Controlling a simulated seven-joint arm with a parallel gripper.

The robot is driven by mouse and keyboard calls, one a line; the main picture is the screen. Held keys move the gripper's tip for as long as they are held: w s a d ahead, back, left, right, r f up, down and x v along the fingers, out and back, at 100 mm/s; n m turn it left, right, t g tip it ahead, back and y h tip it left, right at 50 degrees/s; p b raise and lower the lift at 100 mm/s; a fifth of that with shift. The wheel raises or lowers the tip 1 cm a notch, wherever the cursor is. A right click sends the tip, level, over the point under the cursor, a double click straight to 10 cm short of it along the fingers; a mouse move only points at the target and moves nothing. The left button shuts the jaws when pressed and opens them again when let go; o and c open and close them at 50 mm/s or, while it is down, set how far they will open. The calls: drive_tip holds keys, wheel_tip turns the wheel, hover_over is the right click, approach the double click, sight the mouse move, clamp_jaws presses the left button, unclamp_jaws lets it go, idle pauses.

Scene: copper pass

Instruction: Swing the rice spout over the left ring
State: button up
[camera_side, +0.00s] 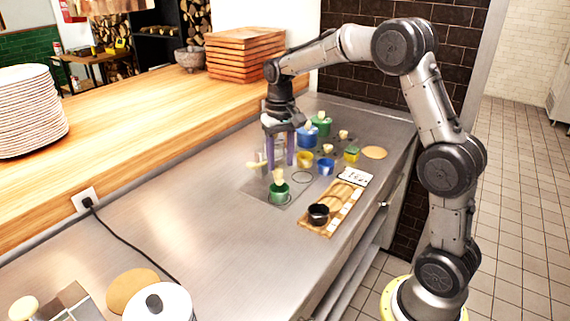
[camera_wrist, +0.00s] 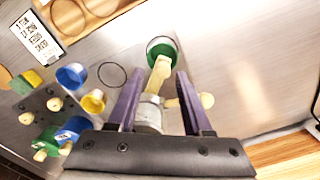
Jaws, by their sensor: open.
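A cream spout (camera_wrist: 159,74) extends from a pale grey post (camera_wrist: 149,112); its tip is over or near a green cup (camera_wrist: 161,47). In the side view the spout (camera_side: 278,176) appears above the green cup (camera_side: 279,194). A cream knobbed handle (camera_side: 256,162) sticks out to the left of the post; it also shows in the wrist view (camera_wrist: 206,100), partly behind a finger. A thin dark ring (camera_side: 302,177) lies empty beside the cup, and the cup appears to stand on another ring. My gripper (camera_side: 279,162) is open, purple fingers on both sides of the spout and post; contact cannot be told.
Yellow (camera_side: 305,160) and blue (camera_side: 326,167) cups stand right of the post, with larger blue (camera_side: 307,137) and green (camera_side: 321,125) containers behind. A bamboo tray (camera_side: 340,208) holds a black bowl (camera_side: 318,213). Steel counter (camera_side: 190,220) is clear to the left.

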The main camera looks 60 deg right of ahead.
drive_tip(key=shift+r, duration=1.7)
